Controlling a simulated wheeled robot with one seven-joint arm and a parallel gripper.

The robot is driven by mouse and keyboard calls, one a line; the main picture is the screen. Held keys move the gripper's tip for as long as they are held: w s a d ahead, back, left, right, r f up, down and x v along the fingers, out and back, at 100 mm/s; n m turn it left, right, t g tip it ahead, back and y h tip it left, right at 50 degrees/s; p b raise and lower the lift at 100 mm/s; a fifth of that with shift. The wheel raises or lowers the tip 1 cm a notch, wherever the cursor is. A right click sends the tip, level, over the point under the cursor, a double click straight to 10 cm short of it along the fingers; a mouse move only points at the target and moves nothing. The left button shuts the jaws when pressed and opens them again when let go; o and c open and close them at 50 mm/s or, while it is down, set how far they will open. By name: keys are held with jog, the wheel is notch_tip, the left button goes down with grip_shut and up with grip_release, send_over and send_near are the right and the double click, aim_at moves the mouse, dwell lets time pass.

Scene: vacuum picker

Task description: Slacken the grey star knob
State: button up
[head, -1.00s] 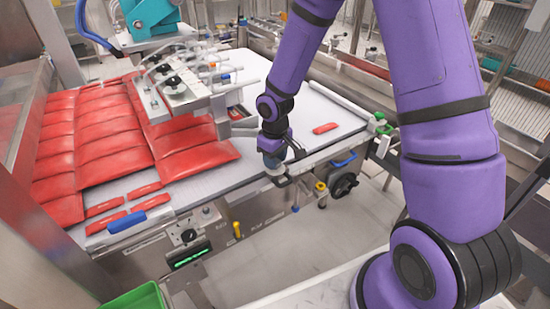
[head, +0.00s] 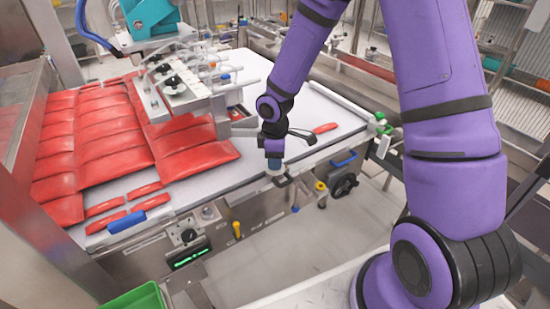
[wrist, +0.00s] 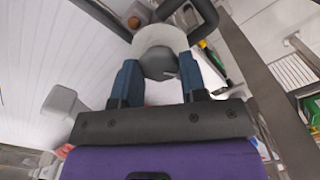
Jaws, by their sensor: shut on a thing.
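The grey star knob (wrist: 158,64) is between the two blue fingers of my gripper (wrist: 160,78) in the wrist view. A pale round disc (wrist: 158,36) shows around and beyond it. My gripper is shut on the knob. In the head view my gripper (head: 274,163) points down at the front edge of the conveyor, and its fingers mostly hide the knob there. The knob's lobes are too blurred to make out clearly.
Red packs (head: 105,145) cover the left of the white conveyor (head: 185,190); one small red pack (head: 325,128) lies right of my gripper. A blue handle (head: 343,159) and a black handwheel (head: 343,185) are on the conveyor's front side. A green bin (head: 135,298) stands at the lower left.

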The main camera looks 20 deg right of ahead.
dwell(0.5)
jog(key=o, duration=0.9)
notch_tip(320, 180, up, 11)
jog(key=shift+f, duration=0.1)
jog(key=s+d+r+m+t+h, duration=0.1)
jog(key=s+d+r+m, duration=0.15)
jog(key=s+r, duration=0.4)
jog(key=s+d+r+m+t+h, duration=0.15)
jog(key=s+r+m, duration=0.25)
jog(key=r, duration=0.6)
jog(key=s+d+r+m+t, duration=0.1)
jog(key=s+r+m, duration=0.1)
jog(key=s, duration=0.3)
jog(key=s+d+r+m+y, duration=0.1)
jog(key=s+r+m, duration=0.1)
jog(key=s, duration=0.3)
jog(key=s+d+r+m+t+y, duration=0.1)
jog(key=s+r+m, duration=0.2)
jog(key=s, duration=0.2)
jog(key=shift+t+y, duration=0.25)
jog(key=shift+t, duration=0.1)
